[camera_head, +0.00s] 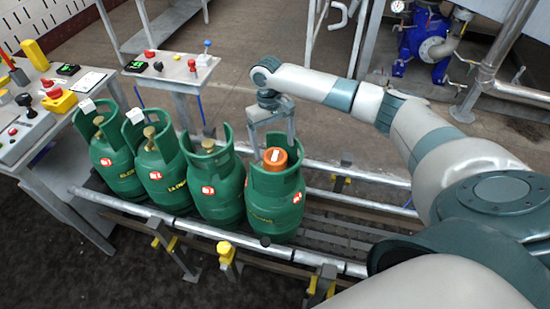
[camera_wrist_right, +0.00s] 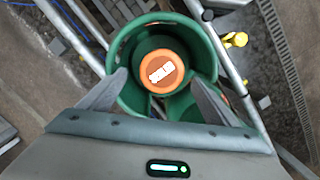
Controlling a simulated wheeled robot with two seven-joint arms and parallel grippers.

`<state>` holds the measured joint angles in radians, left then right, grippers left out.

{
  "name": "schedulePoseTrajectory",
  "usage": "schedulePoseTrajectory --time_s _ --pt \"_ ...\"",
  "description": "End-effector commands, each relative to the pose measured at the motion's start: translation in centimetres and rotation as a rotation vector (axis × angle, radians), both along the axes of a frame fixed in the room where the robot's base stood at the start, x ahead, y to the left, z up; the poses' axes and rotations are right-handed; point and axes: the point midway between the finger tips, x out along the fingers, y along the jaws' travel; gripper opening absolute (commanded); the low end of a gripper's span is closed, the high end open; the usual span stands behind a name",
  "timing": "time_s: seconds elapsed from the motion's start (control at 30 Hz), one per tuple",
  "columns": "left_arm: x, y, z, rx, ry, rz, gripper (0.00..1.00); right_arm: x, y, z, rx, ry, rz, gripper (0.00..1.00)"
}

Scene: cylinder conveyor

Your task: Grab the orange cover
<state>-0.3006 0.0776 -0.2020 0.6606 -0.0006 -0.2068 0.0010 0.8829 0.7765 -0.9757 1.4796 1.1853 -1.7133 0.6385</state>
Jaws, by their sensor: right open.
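The orange cover (camera_head: 275,159) sits on top of the rightmost green cylinder (camera_head: 274,208), inside its collar. In the right wrist view the cover (camera_wrist_right: 160,70) is round with a white label and lies between and beyond the fingertips. My right gripper (camera_head: 270,138) is above and just behind the cover, pointing down. Its two fingers (camera_wrist_right: 160,88) are spread apart with nothing held between them. I cannot tell from these views exactly how far the fingertips are above the collar. My left gripper is not in view.
Several more green cylinders (camera_head: 214,185) stand in a row to the left on the conveyor, bounded by metal rails (camera_head: 225,237). A control table (camera_head: 40,130) stands at the left. Blue machinery (camera_head: 425,40) is at the back right. The conveyor right of the cylinders is clear.

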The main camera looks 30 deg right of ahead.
Motion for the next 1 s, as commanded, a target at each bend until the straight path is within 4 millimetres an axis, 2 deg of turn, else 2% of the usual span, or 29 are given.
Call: schedulePoseTrajectory --time_s 0.2,0.3,0.5,0.7,0.9,0.93,1.0 --pt "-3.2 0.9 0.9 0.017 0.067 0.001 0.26 -1.0 0.4 -2.0 -0.001 0.004 0.001 0.83" --pt "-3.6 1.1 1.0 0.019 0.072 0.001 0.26 -1.2 0.4 -3.4 -0.002 0.003 -0.001 0.83" --pt "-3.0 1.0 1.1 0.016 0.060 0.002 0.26 -1.3 0.4 -4.4 -0.001 0.000 0.001 0.83" --pt "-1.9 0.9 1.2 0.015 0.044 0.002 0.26 -1.3 0.4 -4.4 -0.001 0.000 0.001 0.83" --pt "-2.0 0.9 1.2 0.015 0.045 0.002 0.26 -1.3 0.4 -4.4 -0.001 0.001 0.001 0.83" --pt "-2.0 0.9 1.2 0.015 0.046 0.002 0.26 -1.3 0.4 -4.4 -0.001 0.001 0.001 0.81" --pt "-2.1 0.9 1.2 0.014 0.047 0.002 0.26 -1.3 0.4 -4.4 -0.002 0.001 0.001 0.64"
